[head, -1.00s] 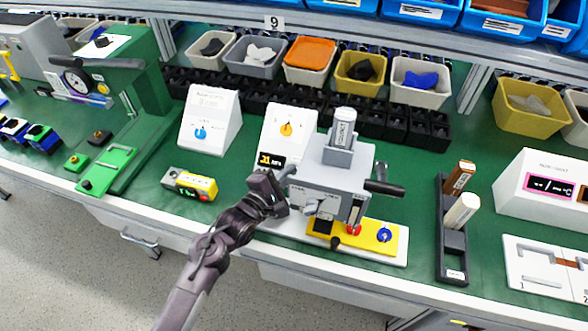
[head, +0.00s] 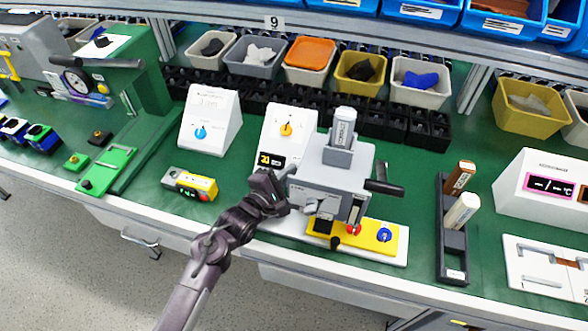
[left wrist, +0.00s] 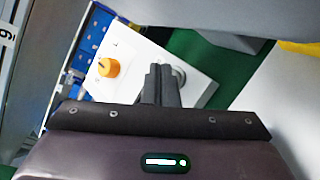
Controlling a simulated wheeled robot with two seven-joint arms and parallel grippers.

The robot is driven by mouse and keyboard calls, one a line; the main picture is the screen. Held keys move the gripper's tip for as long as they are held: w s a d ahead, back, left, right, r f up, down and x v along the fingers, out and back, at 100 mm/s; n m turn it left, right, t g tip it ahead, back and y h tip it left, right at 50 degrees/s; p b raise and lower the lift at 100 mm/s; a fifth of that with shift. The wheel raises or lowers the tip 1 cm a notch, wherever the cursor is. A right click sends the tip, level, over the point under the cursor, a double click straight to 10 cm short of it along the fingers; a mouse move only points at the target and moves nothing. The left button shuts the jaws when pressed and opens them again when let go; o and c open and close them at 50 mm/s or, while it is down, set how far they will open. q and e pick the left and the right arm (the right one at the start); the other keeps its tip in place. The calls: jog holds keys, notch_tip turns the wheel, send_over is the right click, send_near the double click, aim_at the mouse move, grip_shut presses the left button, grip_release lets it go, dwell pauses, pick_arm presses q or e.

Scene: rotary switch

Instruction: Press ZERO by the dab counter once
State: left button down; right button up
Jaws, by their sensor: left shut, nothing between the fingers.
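A white sloped box with an orange knob (head: 286,129) stands behind the grey machine (head: 330,178). A small black display with yellow characters (head: 270,160) sits low on its front; I cannot read it surely, and no ZERO label is legible. My left gripper (head: 286,174) is shut and empty, just in front of this box and at the grey machine's left side. In the left wrist view its shut fingers (left wrist: 161,82) lie over the white box, beside the orange knob (left wrist: 108,67) and a round grey part (left wrist: 180,75). Contact cannot be told. My right gripper is out of view.
The grey machine stands on a white base with a yellow plate (head: 366,234) and a blue knob, close right of my gripper. Bins line the back.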

pick_arm(q)
jog(key=shift+s+f+b, duration=0.1)
jog(key=shift+f+b, duration=0.25)
jog(key=shift+f, duration=0.4)
dwell(0.9)
jog(key=shift+s+r+p, duration=0.1)
jog(key=shift+p, duration=0.45)
jog(key=s+r+p, duration=0.1)
jog(key=p, duration=0.1)
jog(key=s+r+p, duration=0.1)
jog(key=r+p, duration=0.1)
jog(key=a+r+p, duration=0.1)
jog(key=p, duration=0.1)
jog(key=shift+s+r+p, duration=0.15)
jog(key=shift+s+p, duration=0.15)
jog(key=shift+s, duration=0.1)
dwell(0.4)
jog(key=shift+a, duration=0.1)
